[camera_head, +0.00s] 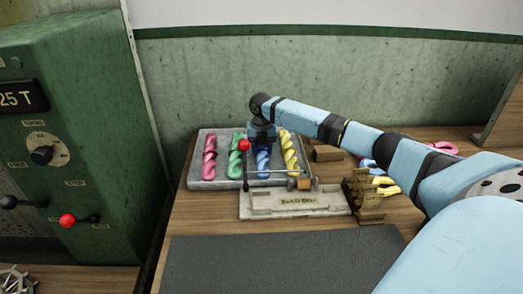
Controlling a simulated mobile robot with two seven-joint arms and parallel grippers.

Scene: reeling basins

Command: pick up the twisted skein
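A grey tray (196,184) on the wooden table holds a red-pink twisted skein (210,158), a green one (234,163), a blue one (263,163) and a yellow one (289,153), side by side. My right arm reaches in from the right. My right gripper (262,145) points down over the blue skein and hides its far end. The fingertips are too small and dark to show whether they are open or touch the skein. My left gripper is not in view.
A dark mat (280,262) in front is clear. A green control cabinet (85,120) stands left.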

